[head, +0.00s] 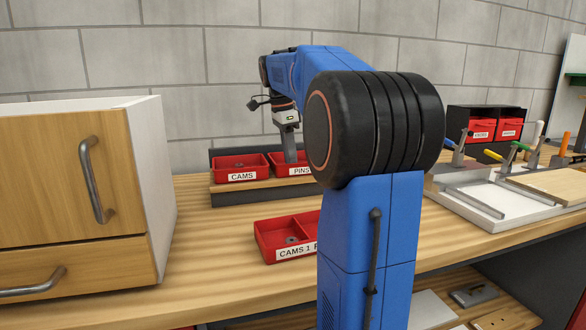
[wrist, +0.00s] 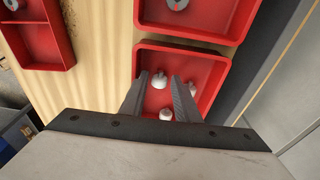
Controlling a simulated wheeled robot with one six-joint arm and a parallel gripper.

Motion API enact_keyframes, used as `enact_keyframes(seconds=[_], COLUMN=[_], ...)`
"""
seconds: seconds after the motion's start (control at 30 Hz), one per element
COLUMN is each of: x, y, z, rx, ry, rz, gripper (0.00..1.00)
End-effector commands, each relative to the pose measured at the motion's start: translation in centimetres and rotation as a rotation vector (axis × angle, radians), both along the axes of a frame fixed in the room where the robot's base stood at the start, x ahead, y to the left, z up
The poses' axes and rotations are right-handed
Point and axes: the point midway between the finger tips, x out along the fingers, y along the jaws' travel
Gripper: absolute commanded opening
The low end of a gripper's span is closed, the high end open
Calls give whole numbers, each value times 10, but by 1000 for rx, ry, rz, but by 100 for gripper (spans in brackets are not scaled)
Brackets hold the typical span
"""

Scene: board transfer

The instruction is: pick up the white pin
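Several small white pins lie in the red bin labelled PINS (head: 276,161), which also fills the middle of the wrist view (wrist: 215,62). One white pin (wrist: 160,80) shows between my fingertips, another white pin (wrist: 193,88) lies right of the right finger, and a third white pin (wrist: 166,114) shows nearer my palm. My gripper (wrist: 160,86) is open, its two fingers apart and pointing down into the bin. In the head view my gripper (head: 290,155) reaches down at the PINS bin; the pins are hidden there. I cannot tell whether the fingers touch a pin.
The red CAMS bin (head: 241,176) stands beside the PINS bin on a low wooden shelf. A divided red tray (head: 281,256) is nearer on the bench, also in the wrist view (wrist: 66,35). A wooden cabinet (head: 70,180) is at left; tools and a white tray (head: 475,205) are at right.

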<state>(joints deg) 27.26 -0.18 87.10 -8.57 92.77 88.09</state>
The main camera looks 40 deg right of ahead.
Motion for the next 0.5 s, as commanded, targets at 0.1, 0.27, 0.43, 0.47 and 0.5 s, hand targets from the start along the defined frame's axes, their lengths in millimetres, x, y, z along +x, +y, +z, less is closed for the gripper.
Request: enact_keyframes(seconds=[0.1,0.27,0.43,0.47,0.5], x=[0,0,0,0,0], y=[0,0,0,0,0], z=[-3,-3,-3,-3,-3], rx=[0,0,0,0,0], ry=[0,0,0,0,0], rz=[0,0,0,0,0], gripper=[29,29,0,0,0])
